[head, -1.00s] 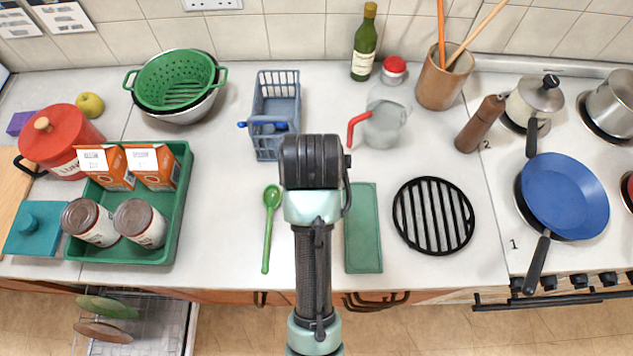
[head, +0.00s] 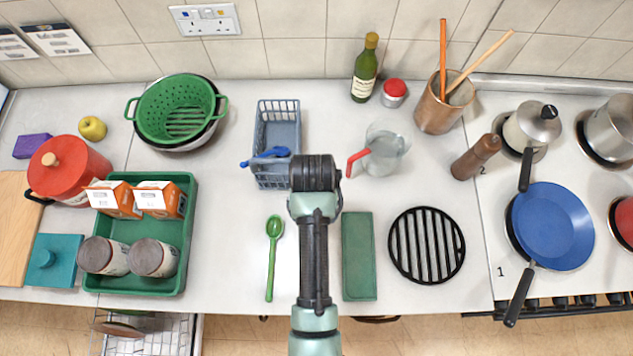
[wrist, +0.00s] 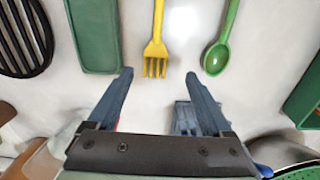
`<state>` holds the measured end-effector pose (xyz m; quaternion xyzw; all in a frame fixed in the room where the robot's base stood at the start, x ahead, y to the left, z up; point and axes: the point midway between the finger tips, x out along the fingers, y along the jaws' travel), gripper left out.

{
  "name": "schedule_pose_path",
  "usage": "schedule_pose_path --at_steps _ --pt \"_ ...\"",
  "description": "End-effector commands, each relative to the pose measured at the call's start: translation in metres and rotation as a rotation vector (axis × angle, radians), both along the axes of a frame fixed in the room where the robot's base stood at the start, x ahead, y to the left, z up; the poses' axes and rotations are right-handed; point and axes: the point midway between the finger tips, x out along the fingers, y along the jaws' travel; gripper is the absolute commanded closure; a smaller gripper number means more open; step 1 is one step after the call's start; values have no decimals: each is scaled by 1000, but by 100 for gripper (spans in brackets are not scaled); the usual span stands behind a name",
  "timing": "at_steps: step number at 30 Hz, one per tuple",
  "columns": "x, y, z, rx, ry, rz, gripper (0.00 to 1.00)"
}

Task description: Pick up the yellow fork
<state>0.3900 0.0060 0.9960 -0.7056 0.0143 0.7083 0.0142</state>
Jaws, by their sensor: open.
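The yellow fork (wrist: 157,42) lies flat on the white worktop in the wrist view, tines toward my gripper, its handle running out of the top of the picture. My gripper (wrist: 153,75) is open and empty, its two fingers pointing toward the fork. The tines are near the line between the fingertips, and the fork looks apart from both fingers. In the head view my arm hides the fork, and my gripper's fingers are hidden too.
A green spoon (head: 271,255) and a green tray (head: 359,256) lie on either side of the fork. A grey-blue basket (head: 277,179) and a glass jug (head: 385,152) stand behind. A black trivet (head: 427,245) lies farther right.

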Motion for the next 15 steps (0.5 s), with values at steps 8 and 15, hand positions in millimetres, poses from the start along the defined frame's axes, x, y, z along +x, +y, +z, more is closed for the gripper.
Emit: schedule_pose_path --at_steps 8,15 --pt "-5 -6 -23 0 5 -1 16" --pt "-5 -8 -51 0 1 -1 16"
